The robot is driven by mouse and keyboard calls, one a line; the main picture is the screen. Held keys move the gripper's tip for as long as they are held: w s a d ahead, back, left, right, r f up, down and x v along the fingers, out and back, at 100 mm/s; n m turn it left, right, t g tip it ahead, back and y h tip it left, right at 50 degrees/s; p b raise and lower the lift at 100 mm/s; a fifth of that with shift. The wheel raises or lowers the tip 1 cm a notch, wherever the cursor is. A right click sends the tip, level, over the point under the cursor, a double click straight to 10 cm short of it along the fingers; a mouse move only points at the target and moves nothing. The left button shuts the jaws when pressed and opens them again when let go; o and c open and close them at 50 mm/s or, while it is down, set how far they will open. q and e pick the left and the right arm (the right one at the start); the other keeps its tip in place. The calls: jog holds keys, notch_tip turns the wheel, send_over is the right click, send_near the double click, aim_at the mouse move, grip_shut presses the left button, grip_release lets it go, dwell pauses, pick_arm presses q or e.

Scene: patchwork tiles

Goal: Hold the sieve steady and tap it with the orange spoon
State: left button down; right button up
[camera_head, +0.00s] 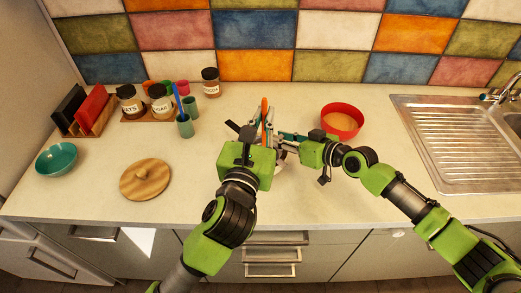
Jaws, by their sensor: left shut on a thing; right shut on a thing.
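The orange spoon (264,106) stands upright at the middle of the counter, between the fingers of my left gripper (262,132). My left gripper is shut on it. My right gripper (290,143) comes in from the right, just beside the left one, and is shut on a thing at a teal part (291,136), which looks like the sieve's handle. The rest of the sieve is mostly hidden behind my grippers; a pale rounded edge (281,166) shows below them. I cannot tell whether spoon and sieve touch.
A red bowl (328,109) with tan contents stands close behind my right gripper. A sink (446,125) is at the right. At the left are jars (130,101), a green cup (185,126), a wooden lid (146,178) and a teal bowl (57,159).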

aim_at(264, 99)
pick_arm(q)
jog(key=shift+f, duration=1.05)
pick_arm(e)
jog(key=shift+f, duration=0.2)
pick_arm(q)
jog(key=shift+r, duration=1.1)
jog(key=shift+r, duration=0.1)
jog(key=shift+r, duration=2.4)
pick_arm(e)
jog(key=o, duration=1.3)
jog(key=shift+d+r, duration=0.1)
jog(key=shift+r, duration=0.05)
jog(key=v, duration=1.1)
jog(key=shift+s+d+r, duration=0.15)
jog(key=shift+s+d, duration=0.1)
jog(key=shift+s, duration=0.05)
